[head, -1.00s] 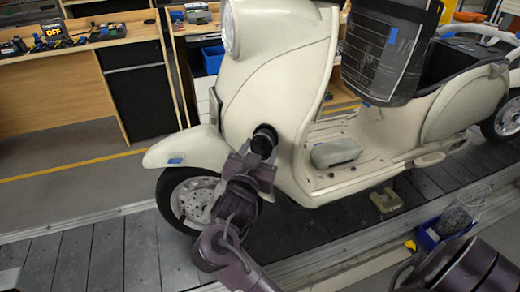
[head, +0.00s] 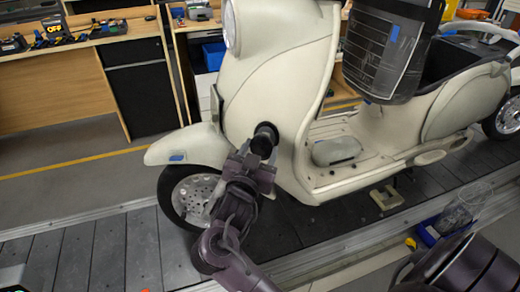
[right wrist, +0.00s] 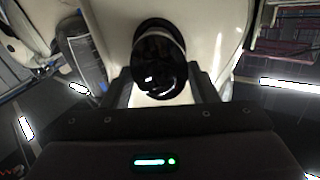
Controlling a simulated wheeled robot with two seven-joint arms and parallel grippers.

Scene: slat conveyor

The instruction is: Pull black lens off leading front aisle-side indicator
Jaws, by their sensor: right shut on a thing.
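A cream scooter (head: 270,90) stands on the slat conveyor with its front wheel (head: 193,200) at the left. A round black lens (head: 262,143) sits on the front body, above and to the right of the wheel. My right gripper (head: 256,160) comes up from below and is shut on the lens. In the right wrist view the glossy black lens (right wrist: 158,72) is between the two fingers, with a dark round rim behind it against the cream body. I cannot tell whether lens and rim are apart. My left gripper is not in view.
Workbenches (head: 80,50) with tools stand behind the conveyor (head: 95,250). A blue bin (head: 430,235) with a clear wire-like container is at the lower right. A black seat-like cover (head: 392,48) with a label sheet is at the scooter's upper middle. Slats left of the wheel are clear.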

